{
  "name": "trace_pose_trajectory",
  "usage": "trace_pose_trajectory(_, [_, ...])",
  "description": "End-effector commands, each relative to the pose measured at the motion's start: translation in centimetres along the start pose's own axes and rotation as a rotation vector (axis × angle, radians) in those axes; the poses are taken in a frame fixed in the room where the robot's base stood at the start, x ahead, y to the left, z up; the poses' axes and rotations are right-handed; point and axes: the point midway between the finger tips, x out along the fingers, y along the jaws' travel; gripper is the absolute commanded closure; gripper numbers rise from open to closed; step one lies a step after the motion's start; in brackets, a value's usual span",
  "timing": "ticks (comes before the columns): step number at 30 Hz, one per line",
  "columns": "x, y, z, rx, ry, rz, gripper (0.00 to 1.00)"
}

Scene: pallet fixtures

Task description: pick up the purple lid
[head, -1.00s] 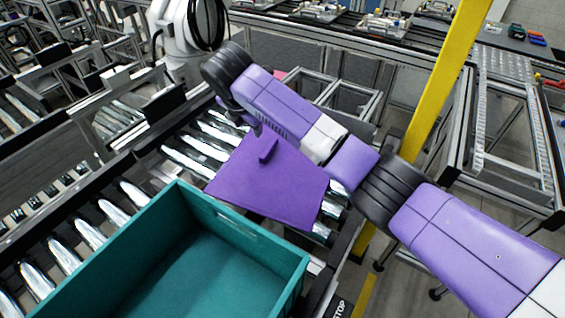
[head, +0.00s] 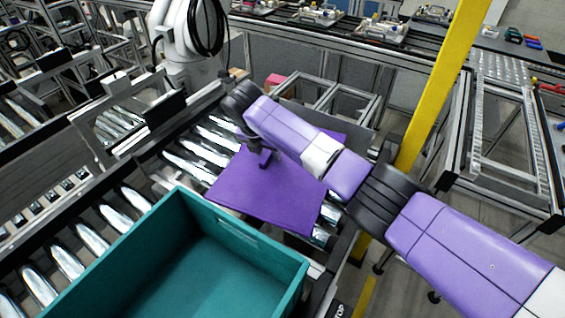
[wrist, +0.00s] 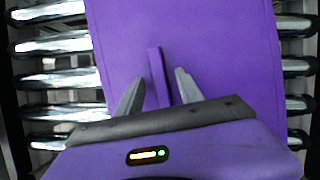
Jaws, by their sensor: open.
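The purple lid (head: 252,201) lies flat on the roller conveyor, behind and to the right of the teal crate. A narrow upright purple handle rises from its middle; in the wrist view the handle (wrist: 158,78) stands between my two fingers. My gripper (head: 262,160) is over the lid at the handle. In the wrist view my gripper (wrist: 156,84) is open, with a finger on each side of the handle and a gap showing on the right. Whether the left finger touches the handle is hard to tell. In the head view my arm hides the lid's far part.
The open, empty teal crate (head: 283,262) stands just in front of the lid. Metal rollers (head: 112,216) run along the conveyor. A yellow post (head: 446,75) rises at the right beyond my arm. A white robot arm (head: 180,45) stands at the back.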

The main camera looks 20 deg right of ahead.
Motion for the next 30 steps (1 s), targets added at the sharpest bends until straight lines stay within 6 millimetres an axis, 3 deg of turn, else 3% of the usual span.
trace_pose_trajectory(16, [0.40,0.01,-0.06,0.001,0.000,0.001,0.56])
trace_pose_trajectory(23, [0.39,0.00,-0.04,0.001,0.000,0.001,1.00])
trace_pose_trajectory(30, [0.39,0.00,-0.04,0.001,0.000,0.001,1.00])
